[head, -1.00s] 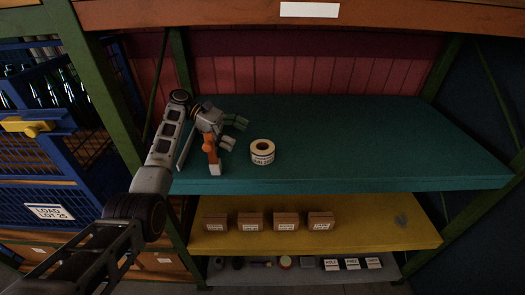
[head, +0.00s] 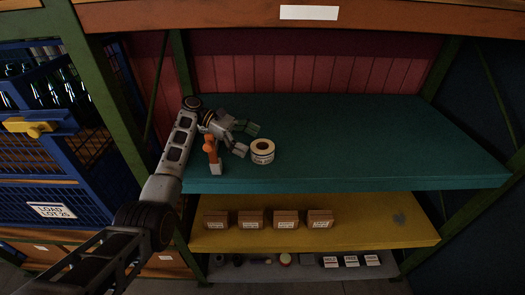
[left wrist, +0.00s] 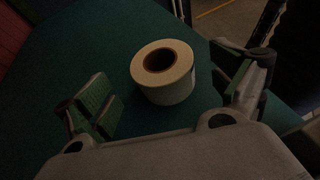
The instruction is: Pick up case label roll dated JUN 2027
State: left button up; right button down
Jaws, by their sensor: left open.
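The label roll (head: 262,152) is a white roll with a tan core hole and dark print on its side, too small to read surely now. It stands on its flat end on the teal shelf (head: 390,140). My left gripper (head: 247,141) is open just left of the roll, fingers pointing toward it. In the left wrist view the roll (left wrist: 163,72) lies ahead, between the directions of the two spread green-padded fingers (left wrist: 165,88), apart from both. My right gripper is not in view.
An orange-handled tool (head: 212,152) stands on the teal shelf, close beside my left gripper. Several brown boxes (head: 285,219) sit on the yellow shelf (head: 370,230) below. A blue cage (head: 45,190) of bottles stands at left. The teal shelf's right side is clear.

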aim_at(259, 145)
pick_arm(q)
jog(key=shift+p+x, duration=0.35)
jog(key=shift+x, duration=1.55)
jog(key=shift+s+r, duration=0.1)
jog(key=c, duration=1.2)
jog(key=shift+r, duration=0.15)
jog(key=shift+r+b, duration=0.7)
jog(key=shift+r, duration=4.2)
